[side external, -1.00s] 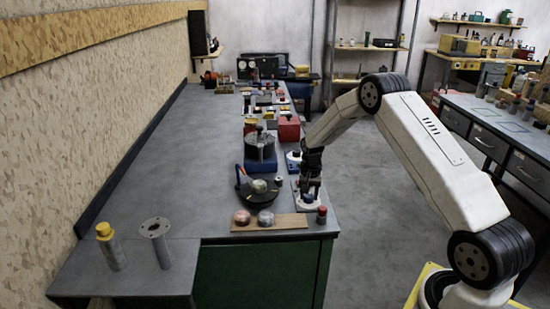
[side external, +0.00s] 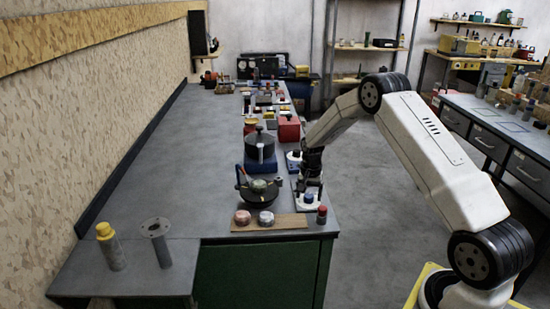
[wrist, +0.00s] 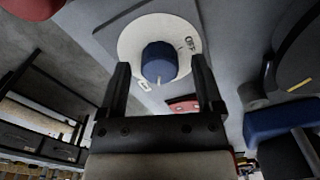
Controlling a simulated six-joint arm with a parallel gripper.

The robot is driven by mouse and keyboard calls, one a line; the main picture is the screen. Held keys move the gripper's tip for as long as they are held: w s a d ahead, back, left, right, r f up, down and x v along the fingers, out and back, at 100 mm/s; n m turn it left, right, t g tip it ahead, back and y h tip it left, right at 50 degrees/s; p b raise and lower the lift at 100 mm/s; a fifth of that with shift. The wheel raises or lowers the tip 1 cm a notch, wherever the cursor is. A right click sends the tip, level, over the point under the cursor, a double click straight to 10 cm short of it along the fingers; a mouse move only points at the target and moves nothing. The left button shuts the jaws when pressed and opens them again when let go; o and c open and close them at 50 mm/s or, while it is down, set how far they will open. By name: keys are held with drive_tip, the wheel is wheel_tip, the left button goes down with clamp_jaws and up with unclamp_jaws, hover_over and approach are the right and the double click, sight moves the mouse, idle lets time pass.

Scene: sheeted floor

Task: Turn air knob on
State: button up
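The blue air knob (wrist: 159,60) sits on a white round plate (wrist: 128,48) in the wrist view. The label OFF is on the plate's right side, and another small label, hard to read, is at its lower left. A small pale mark on the knob points toward the bottom of the picture, near the lower label. My gripper (wrist: 160,64) is open, its two dark fingers apart on either side of the knob with gaps showing. In the side external view my gripper (side external: 309,183) is just over the blue knob (side external: 308,197) at the bench's right edge.
A red-topped cylinder (side external: 321,214) stands close to the knob plate. A wooden strip (side external: 288,221) with two round knobs and a black pan (side external: 258,198) are to the left. Another white-based fixture (side external: 293,155) stands behind.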

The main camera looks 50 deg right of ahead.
sight(309, 195)
drive_tip(key=shift+r, duration=3.9)
drive_tip(key=shift+a+r, duration=0.25)
drive_tip(key=shift+a, duration=0.35)
drive_tip(key=s+a+r+n+t, duration=0.1)
drive_tip(key=s+a+r+n, duration=0.1)
drive_tip(key=s+a+n, duration=0.35)
drive_tip(key=s+a+r+n, duration=0.2)
drive_tip(key=a, duration=0.7)
drive_tip(key=s+a+n+t, duration=0.1)
drive_tip(key=s+a+n, duration=0.4)
drive_tip(key=s+a, duration=0.3)
drive_tip(key=s, duration=0.4)
drive_tip(key=shift+a+r+t, duration=0.2)
drive_tip(key=shift+r+t, duration=0.1)
